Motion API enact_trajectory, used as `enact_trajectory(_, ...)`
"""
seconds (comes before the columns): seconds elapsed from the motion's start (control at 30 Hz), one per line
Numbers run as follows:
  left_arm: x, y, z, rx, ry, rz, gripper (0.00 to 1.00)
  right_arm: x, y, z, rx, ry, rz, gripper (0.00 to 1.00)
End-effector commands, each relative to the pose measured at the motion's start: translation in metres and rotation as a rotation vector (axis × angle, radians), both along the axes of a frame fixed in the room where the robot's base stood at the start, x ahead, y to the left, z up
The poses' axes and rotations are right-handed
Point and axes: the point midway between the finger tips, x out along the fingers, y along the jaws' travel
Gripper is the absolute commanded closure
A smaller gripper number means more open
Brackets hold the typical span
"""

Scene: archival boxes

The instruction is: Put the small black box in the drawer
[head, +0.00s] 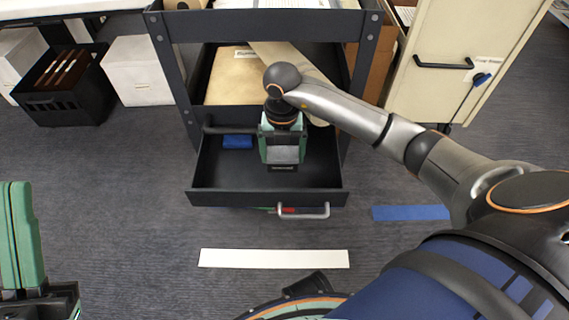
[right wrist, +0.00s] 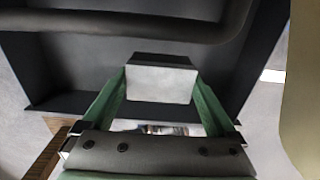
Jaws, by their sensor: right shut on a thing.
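The small black box (head: 283,168) shows a dark edge and a pale grey face in the head view. In the right wrist view the box (right wrist: 160,84) sits between the green fingers, pale face toward the camera and dark side beyond. My right gripper (head: 283,150) is shut on it, over the inside of the open drawer (head: 215,182). I cannot tell whether the box touches the drawer floor. The drawer is dark, with a silver front handle (head: 305,212). My left gripper (head: 25,235) is at the lower left, away from the drawer; its jaw gap is unclear.
A small blue item (head: 237,141) lies at the drawer's back left. The shelf above holds a tan folder (head: 232,78). A black crate (head: 62,88) and a white box (head: 137,72) stand left. A cream cabinet (head: 440,75) stands right. White (head: 273,258) and blue strips lie on the floor.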

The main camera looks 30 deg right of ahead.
Motion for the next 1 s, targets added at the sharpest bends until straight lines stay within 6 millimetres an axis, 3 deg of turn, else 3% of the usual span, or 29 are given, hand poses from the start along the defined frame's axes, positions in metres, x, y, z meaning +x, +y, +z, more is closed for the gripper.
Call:
enact_trajectory(0.17, 0.0, -0.001, -0.008, 0.007, -0.001, 0.002, 1.0, 0.004, -0.009, -0.013, -0.001, 0.002, -0.002, 0.63)
enact_trajectory(0.33, 0.0, -0.003, -0.027, 0.022, 0.0, 0.007, 1.0, 0.004, -0.008, -0.041, 0.002, 0.001, -0.001, 0.63)
enact_trajectory(0.73, 0.002, -0.004, -0.029, 0.022, 0.008, 0.011, 1.0, 0.004, -0.008, -0.044, 0.0, 0.0, 0.0, 0.63)
enact_trajectory(0.77, 0.002, -0.004, -0.029, 0.022, 0.008, 0.012, 1.0, 0.004, -0.008, -0.044, 0.0, 0.0, 0.0, 0.06)
enact_trajectory(0.83, 0.002, -0.004, -0.028, 0.019, 0.007, 0.012, 1.0, 0.004, -0.008, -0.044, 0.0, 0.0, 0.0, 0.0)
enact_trajectory(1.0, 0.002, -0.004, -0.028, 0.018, 0.008, 0.012, 1.0, 0.004, -0.008, -0.044, -0.001, 0.001, -0.001, 0.0)
